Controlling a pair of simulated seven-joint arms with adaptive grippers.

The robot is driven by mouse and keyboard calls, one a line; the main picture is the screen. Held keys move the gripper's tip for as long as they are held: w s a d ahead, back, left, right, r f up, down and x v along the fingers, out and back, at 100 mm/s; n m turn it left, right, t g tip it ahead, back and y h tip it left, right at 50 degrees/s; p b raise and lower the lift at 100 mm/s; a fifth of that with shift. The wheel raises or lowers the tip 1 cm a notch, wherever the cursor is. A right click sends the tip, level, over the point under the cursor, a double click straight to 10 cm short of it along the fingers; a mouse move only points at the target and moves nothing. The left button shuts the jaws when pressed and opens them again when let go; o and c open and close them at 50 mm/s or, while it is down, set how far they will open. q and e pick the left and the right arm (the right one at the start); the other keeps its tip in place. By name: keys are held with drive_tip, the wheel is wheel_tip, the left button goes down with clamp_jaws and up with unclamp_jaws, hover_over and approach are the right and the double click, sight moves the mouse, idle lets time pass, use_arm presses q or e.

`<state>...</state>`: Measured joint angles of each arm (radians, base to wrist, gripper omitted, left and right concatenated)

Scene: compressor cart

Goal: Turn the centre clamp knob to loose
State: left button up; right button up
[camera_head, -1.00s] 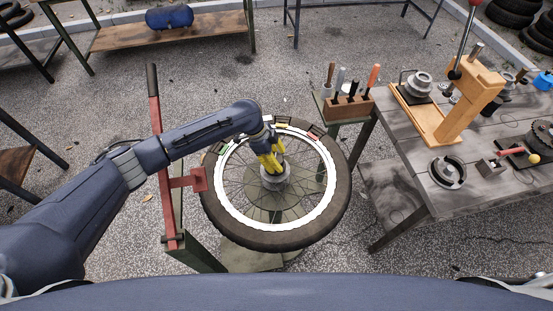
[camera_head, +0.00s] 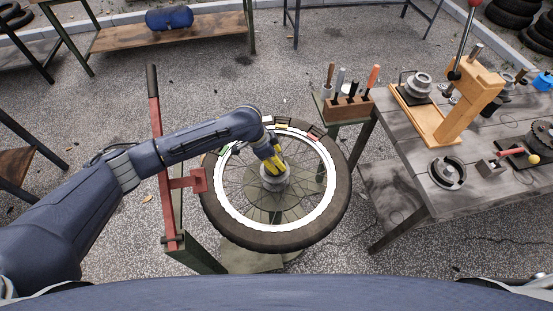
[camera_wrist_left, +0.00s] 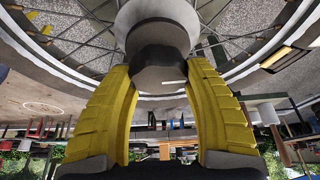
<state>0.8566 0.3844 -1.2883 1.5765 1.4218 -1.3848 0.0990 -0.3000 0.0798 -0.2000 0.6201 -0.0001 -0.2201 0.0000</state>
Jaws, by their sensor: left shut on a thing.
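The centre clamp knob (camera_wrist_left: 160,75) is a dark, faceted knob under a pale grey hub piece at the middle of a spoked wheel. In the left wrist view, my left gripper (camera_wrist_left: 160,85) has its two yellow fingers on either side of the knob, shut on it. In the head view, my left gripper (camera_head: 272,166) comes down from above onto the grey hub (camera_head: 275,182), and its fingers hide most of the knob. The wheel (camera_head: 230,222), with a black tyre and white rim, lies flat on a green stand. My right gripper is not in view.
A red lever arm with a pad (camera_head: 198,180) stands at the wheel's left edge. A wooden tool block (camera_head: 348,108) is behind right. A grey workbench (camera_head: 400,150) with a wooden press and metal parts stands at right.

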use_arm(q)
drive_tip(key=o, duration=1.2)
drive_tip(key=shift+r, duration=0.1)
drive_tip(key=w+v, duration=0.1)
drive_tip(key=v, duration=1)
drive_tip(key=shift+s+a+r, duration=0.25)
drive_tip(key=shift+s+r, duration=0.1)
drive_tip(key=shift+s, duration=0.15)
